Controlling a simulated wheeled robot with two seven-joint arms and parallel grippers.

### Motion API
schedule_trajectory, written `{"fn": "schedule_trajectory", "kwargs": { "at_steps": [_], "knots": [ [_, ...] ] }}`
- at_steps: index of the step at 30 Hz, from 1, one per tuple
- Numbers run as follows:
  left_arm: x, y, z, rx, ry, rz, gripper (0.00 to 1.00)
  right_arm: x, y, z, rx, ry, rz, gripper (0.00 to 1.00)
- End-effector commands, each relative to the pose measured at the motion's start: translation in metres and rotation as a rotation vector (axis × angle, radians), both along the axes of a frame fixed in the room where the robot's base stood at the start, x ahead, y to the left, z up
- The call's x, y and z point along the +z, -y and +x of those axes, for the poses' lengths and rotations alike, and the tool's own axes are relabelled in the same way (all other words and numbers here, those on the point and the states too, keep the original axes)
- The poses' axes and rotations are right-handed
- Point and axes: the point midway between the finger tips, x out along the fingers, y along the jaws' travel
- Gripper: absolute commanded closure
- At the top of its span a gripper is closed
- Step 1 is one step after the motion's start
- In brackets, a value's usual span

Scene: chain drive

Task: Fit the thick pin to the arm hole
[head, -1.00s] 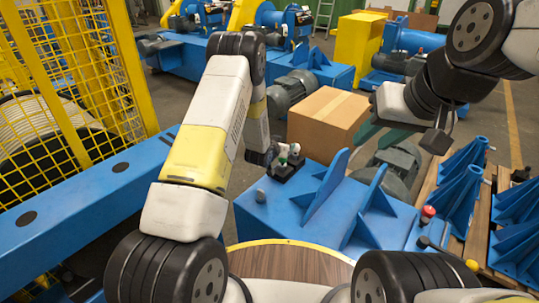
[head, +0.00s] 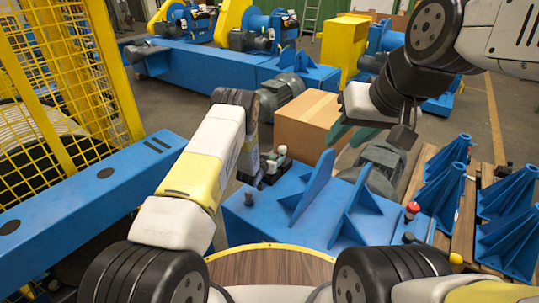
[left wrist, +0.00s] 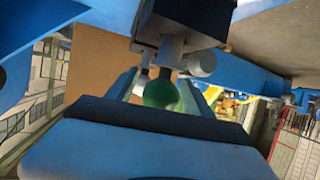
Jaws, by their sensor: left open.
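A small black block (head: 268,178) stands on the blue bench and carries short pins with coloured round heads. In the left wrist view it hangs at the top (left wrist: 185,22), with a grey cylinder (left wrist: 172,50) and a green ball head (left wrist: 161,94) below it. I cannot tell which pin is the thick one. My left gripper (left wrist: 178,92) is open, its teal fingers on either side of the green head; contact is unclear. In the head view my left arm largely hides it beside the block. My right gripper (head: 350,136) looks open and empty, raised near the cardboard box. I cannot make out the arm hole.
The blue bench (head: 290,232) has upright triangular ribs and a grey peg (head: 249,198). A cardboard box (head: 305,122) and a grey motor (head: 382,165) stand behind it. Blue brackets (head: 440,190) sit on a pallet at right. Yellow mesh fencing (head: 60,80) is at left.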

Motion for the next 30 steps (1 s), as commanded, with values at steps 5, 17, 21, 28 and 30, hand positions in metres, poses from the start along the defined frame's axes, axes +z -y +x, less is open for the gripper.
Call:
{"fn": "schedule_trajectory", "kwargs": {
  "at_steps": [5,17,21,28,30],
  "knots": [
    [-0.0004,0.0006,0.0015,0.0,0.0,0.0,0.39,0.0,0.0,0.0,0.0,0.0,0.0,0.63],
    [-0.0002,0.0003,0.0013,0.0,0.0,0.0,1.0,0.0,0.0,0.0,0.0,0.0,0.0,0.63],
    [0.0008,0.0005,0.0018,0.0,0.002,-0.001,1.0,0.0,0.0,0.0,0.0,0.0,0.0,0.63],
    [0.0029,0.0004,0.0019,0.001,0.003,-0.001,1.0,0.0,0.0,0.0,0.0,0.0,0.0,0.63],
    [0.0068,0.0003,0.0022,0.001,0.004,-0.001,1.0,0.0,0.0,0.0,0.0,0.0,0.0,0.63]
  ]
}}
